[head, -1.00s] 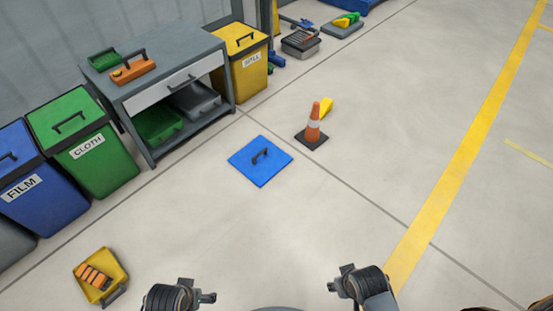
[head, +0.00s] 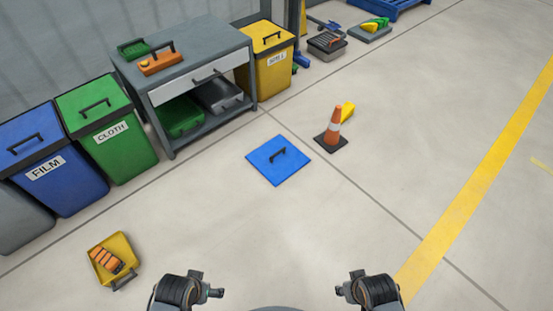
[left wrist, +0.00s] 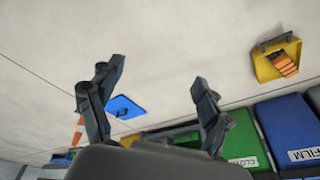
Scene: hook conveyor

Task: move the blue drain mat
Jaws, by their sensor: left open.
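A grey workbench (head: 190,63) and bins line the wall. A yellow tray (head: 121,244) with orange items lies at the lower left. The floor before the mat is clear.

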